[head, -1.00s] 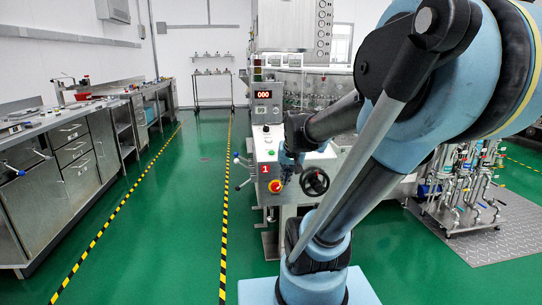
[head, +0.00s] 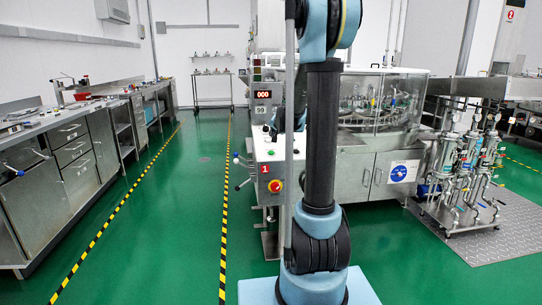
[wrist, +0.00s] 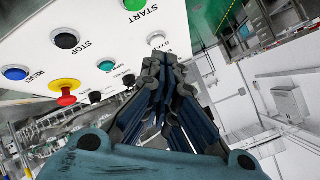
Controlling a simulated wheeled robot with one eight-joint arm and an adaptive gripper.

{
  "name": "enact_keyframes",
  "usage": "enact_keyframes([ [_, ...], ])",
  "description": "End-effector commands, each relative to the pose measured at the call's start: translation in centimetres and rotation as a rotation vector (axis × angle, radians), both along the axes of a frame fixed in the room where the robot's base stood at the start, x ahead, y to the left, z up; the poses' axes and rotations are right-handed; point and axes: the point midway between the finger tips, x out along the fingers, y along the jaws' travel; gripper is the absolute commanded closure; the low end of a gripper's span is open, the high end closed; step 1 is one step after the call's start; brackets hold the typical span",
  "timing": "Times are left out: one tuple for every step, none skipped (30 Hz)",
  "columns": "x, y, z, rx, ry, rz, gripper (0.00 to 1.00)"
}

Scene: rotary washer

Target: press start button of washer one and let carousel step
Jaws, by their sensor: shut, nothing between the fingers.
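Washer one stands in the middle of the head view, its control cabinet (head: 263,150) marked with a red 1. Its carousel (head: 372,108) sits behind a clear housing and holds glassware. In the wrist view, the green START button (wrist: 134,4) is at the top edge of the white panel (wrist: 40,20), partly cut off. My gripper (wrist: 162,62) is shut and empty, below and to the right of START and apart from it in the picture. Its tips overlap the panel's edge near a pale button (wrist: 157,40); contact cannot be told. My arm mostly hides the gripper in the head view.
The panel also has a black STOP button (wrist: 66,39), a blue RESET button (wrist: 15,73) and a red emergency knob (wrist: 66,92). A display (head: 263,95) reads 000. Steel filter columns (head: 465,165) stand right. Green floor is free on the left.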

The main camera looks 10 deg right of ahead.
Motion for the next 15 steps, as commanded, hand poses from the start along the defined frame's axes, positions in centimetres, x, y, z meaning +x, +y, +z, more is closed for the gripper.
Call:
enact_keyframes([
  [1.1, -0.2, -0.1, 0.011, -0.016, -0.009, 1.00],
  [1.6, -0.2, -0.2, 0.018, -0.023, -0.014, 1.00],
  [2.2, -0.3, -0.2, 0.025, -0.032, -0.019, 1.00],
  [2.5, -0.4, -0.2, 0.030, -0.039, -0.023, 1.00],
  [2.8, -0.4, -0.2, 0.033, -0.043, -0.026, 1.00],
  [3.0, -0.5, -0.3, 0.038, -0.048, -0.029, 1.00],
  [3.2, -0.5, -0.3, 0.040, -0.050, -0.031, 1.00],
  [3.3, -0.5, -0.3, 0.041, -0.052, -0.033, 1.00],
  [3.4, -0.5, -0.3, 0.042, -0.053, -0.033, 1.00],
  [3.4, -0.5, -0.3, 0.042, -0.054, -0.034, 1.00],
  [3.4, -0.5, -0.3, 0.043, -0.054, -0.033, 1.00],
  [3.4, -0.5, -0.3, 0.043, -0.054, -0.034, 1.00],
  [3.4, -0.5, -0.3, 0.042, -0.054, -0.034, 1.00],
  [3.4, -0.5, -0.3, 0.042, -0.054, -0.034, 1.00],
  [3.4, -0.5, -0.3, 0.042, -0.054, -0.034, 1.00],
])
